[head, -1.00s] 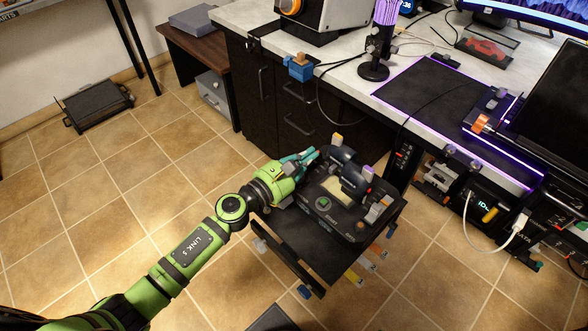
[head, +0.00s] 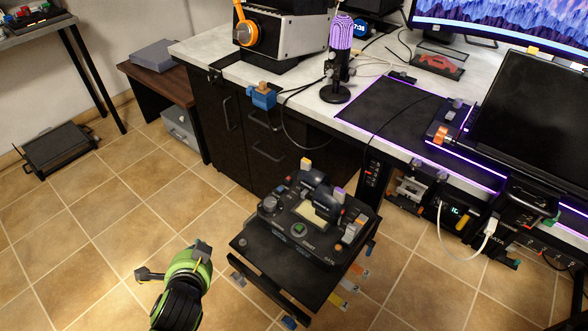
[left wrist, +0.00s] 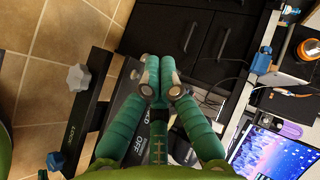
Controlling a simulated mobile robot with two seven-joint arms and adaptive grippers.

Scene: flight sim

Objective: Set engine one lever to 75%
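The throttle console (head: 290,240) sits on a black shelf (head: 262,262) below the desk, with a small yellowish screen. Two black lever handles (head: 327,206) stand on it. One has a white and yellow tip (head: 306,164) beside it and another a purple tip (head: 339,194). Their labels are too small to read, so I cannot tell which is engine one. My left gripper (head: 200,258) is left of the shelf, apart from the console. My right gripper is out of view.
The desk (head: 300,100) holds a microphone (head: 341,58), a dark mat (head: 400,105) and a laptop-like screen (head: 535,110). Black drawers (head: 250,135) stand behind the console. Coloured tags (head: 350,288) hang at the shelf's right edge.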

